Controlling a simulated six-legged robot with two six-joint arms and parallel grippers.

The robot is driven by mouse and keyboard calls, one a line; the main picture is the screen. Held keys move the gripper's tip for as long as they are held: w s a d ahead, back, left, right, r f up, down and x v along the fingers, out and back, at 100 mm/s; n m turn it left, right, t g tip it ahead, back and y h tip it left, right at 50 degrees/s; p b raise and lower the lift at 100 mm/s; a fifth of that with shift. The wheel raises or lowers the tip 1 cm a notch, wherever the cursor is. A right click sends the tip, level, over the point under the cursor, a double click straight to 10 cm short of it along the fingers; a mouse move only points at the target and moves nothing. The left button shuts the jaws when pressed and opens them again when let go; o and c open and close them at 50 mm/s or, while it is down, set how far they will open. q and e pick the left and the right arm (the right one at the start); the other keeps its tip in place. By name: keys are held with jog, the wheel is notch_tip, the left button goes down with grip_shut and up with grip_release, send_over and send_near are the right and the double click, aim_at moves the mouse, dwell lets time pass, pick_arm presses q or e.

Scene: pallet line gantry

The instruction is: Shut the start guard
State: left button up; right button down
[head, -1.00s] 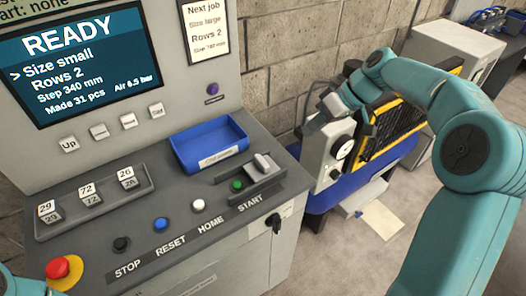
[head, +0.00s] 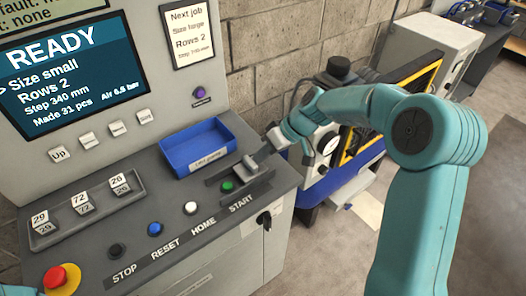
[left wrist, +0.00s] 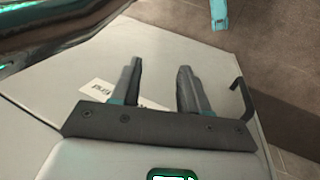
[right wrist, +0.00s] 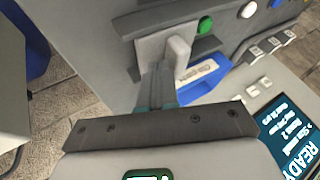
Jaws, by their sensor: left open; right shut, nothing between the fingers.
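The start guard (head: 249,167) is a grey sliding plate with a raised handle on the console, right of the green START button (head: 227,187). The button is uncovered. My right gripper (head: 267,152) is just right of the guard handle, its fingers partly hidden. In the right wrist view the shut, empty fingers (right wrist: 162,68) point at the pale handle (right wrist: 178,50), very close to it; I cannot tell whether they touch. The green button (right wrist: 205,25) lies beyond. My left gripper (left wrist: 160,66) is open and empty above a pale surface with a white label.
A blue tray (head: 196,150) sits behind the guard. White (head: 190,208), blue (head: 155,229) and black (head: 117,250) buttons and a red emergency stop (head: 62,279) line the front. A machine with a dial (head: 327,143) stands right of the console.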

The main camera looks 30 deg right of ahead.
jog(key=shift+w+a+f, duration=0.1)
jog(key=shift+a, duration=0.2)
jog(key=a+b, duration=0.1)
jog(key=a, duration=0.1)
jog(key=a+b, duration=0.1)
jog(key=a, duration=0.2)
jog(key=s+a+b, duration=0.1)
jog(key=a, duration=0.1)
jog(key=shift+s+a, duration=0.1)
jog(key=shift+a, duration=0.3)
jog(key=shift+s, duration=0.1)
jog(key=shift+a, duration=0.1)
